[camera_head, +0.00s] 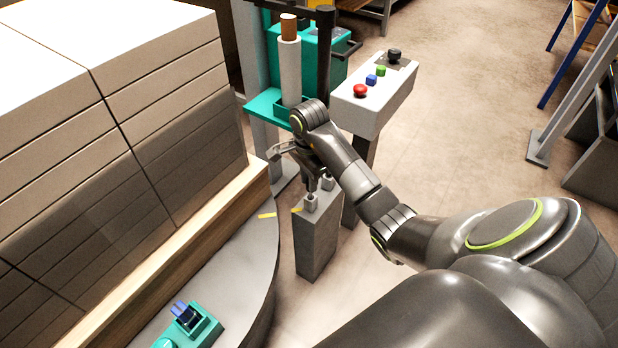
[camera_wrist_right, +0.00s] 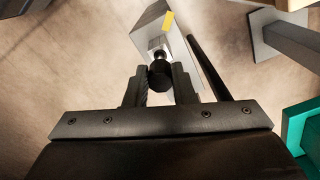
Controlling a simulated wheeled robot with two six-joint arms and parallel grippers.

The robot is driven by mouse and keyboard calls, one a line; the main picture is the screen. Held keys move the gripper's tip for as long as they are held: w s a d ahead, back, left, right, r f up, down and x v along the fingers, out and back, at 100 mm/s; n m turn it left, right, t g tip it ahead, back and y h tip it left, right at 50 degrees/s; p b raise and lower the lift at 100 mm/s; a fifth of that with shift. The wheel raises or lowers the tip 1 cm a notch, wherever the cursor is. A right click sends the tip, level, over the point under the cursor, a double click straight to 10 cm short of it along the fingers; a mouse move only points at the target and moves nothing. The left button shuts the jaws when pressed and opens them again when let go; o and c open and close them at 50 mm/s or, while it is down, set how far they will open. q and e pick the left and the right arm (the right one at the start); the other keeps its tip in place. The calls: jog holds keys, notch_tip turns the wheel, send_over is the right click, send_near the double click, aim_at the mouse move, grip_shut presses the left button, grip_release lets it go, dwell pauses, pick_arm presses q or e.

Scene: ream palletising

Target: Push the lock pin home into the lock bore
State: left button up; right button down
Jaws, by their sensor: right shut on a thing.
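My right gripper (camera_head: 318,188) is over the top of a grey upright post (camera_head: 315,245) in the head view. In the right wrist view, the gripper (camera_wrist_right: 160,88) is shut on the lock pin (camera_wrist_right: 159,76), seen as a round black knob with a short dark shank between the two fingers. The shank points toward the post (camera_wrist_right: 148,32), whose pale face lies behind it. Small grey fittings (camera_head: 310,203) stand on the post's top. I cannot make out the lock bore or how deep the pin sits. My left gripper is not in view.
A large stack of reams (camera_head: 100,120) on a wooden pallet (camera_head: 235,195) fills the left. A grey button console (camera_head: 375,100) stands behind my right arm, by a teal machine (camera_head: 275,105). A teal fixture (camera_head: 205,332) sits at lower left.

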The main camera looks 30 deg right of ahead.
jog(key=shift+f+b, duration=1.35)
jog(key=shift+f, duration=0.45)
jog(key=c, duration=1.1)
grip_release()
jog(key=shift+c, duration=0.2)
jog(key=shift+r, duration=0.15)
jog(key=shift+r+p, duration=0.5)
jog(key=shift+r, duration=0.15)
notch_tip(320, 180, up, 16)
jog(key=p, duration=1.5)
